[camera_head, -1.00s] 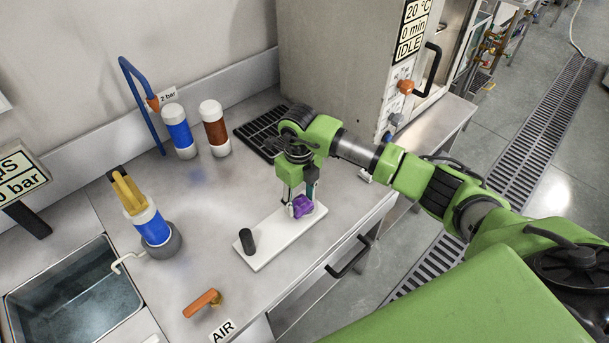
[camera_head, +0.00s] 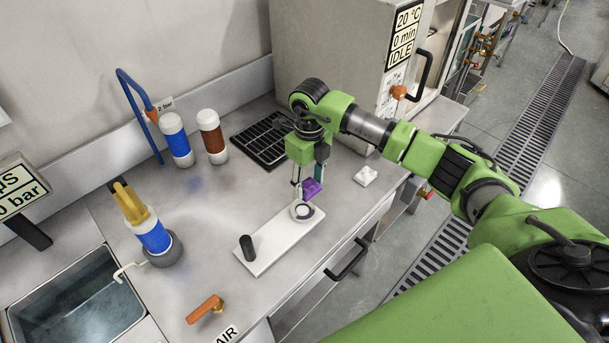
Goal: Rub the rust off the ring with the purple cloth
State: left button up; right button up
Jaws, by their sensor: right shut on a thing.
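The purple cloth (camera_head: 311,188) is held in my right gripper (camera_head: 310,184), which is shut on it and points down. The ring's top shows; no rust can be made out at this size. My left gripper is not in view.
A black peg (camera_head: 247,247) stands on the board's near end. An orange-handled valve (camera_head: 205,308) lies in front. A blue bottle with a yellow top (camera_head: 150,232), blue (camera_head: 177,140) and brown (camera_head: 213,137) bottles, a black grate (camera_head: 262,140) and a white block (camera_head: 366,175) stand around.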

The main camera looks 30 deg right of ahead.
jog(key=shift+r, duration=0.85)
jog(key=shift+s+a+r+p, duration=0.1)
jog(key=shift+a+r+p, duration=0.1)
jog(key=shift+p, duration=0.1)
jog(key=shift+d, duration=0.1)
jog(key=shift+f, duration=0.1)
